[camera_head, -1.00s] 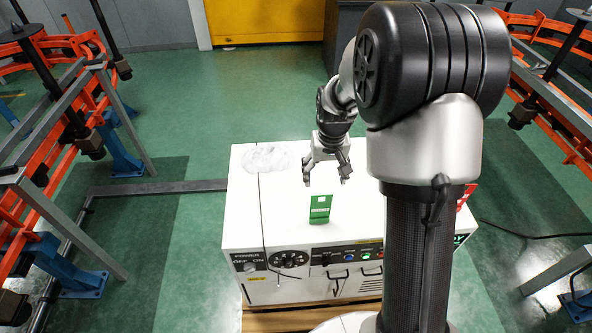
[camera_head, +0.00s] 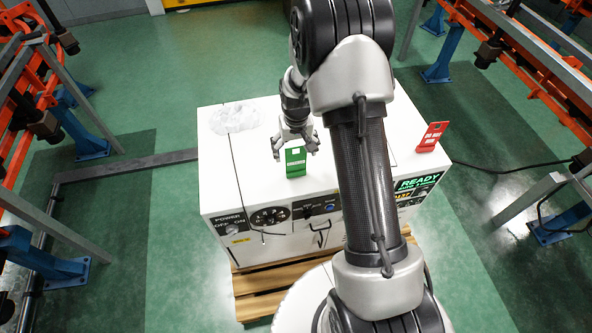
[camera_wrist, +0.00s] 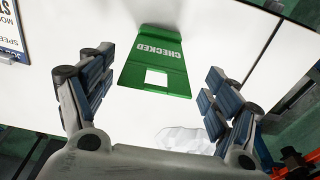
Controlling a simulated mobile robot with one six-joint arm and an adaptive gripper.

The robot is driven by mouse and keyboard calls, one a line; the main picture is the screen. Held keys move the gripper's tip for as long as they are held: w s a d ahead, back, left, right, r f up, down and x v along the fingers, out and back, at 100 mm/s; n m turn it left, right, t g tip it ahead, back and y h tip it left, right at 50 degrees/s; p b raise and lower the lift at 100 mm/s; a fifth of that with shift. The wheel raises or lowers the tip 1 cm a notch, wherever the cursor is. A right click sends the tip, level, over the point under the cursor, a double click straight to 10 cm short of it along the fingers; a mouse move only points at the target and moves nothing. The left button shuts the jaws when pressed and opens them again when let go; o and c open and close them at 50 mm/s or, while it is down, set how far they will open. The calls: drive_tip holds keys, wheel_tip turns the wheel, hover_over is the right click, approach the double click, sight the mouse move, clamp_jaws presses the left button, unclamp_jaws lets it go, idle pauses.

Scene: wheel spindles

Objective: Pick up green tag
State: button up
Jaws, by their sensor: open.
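The green tag (camera_head: 296,162) stands on the white cabinet's top, near its front edge, in the head view. In the wrist view the green tag (camera_wrist: 157,62) reads "CHECKED" and has a square cut-out; it lies beyond and between the fingertips. My gripper (camera_head: 294,150) is open just behind and above the tag in the head view.
The white cabinet (camera_head: 225,165) has switches, a dial and a READY label on its front. A red tag (camera_head: 432,136) stands on its right side. A thin dark cable lies across the top, beside a whitish patch (camera_head: 235,118). Orange racks flank the green floor on both sides.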

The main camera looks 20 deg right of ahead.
sight(296, 155)
drive_tip(key=f+b, duration=0.1)
drive_tip(key=f, duration=0.4)
drive_tip(key=shift+d+b, duration=0.2)
drive_tip(key=shift+b, duration=0.1)
drive_tip(key=shift+c, duration=0.6)
drive_tip(key=c, duration=1.5)
drive_tip(key=shift+r, duration=0.2)
drive_tip(key=shift+c, duration=0.3)
drive_tip(key=shift+r, duration=0.3)
drive_tip(key=shift+c, duration=0.2)
wheel_tip(296, 155, up, 19)
drive_tip(key=p, duration=0.4)
drive_tip(key=shift+p, duration=0.4)
clamp_jaws()
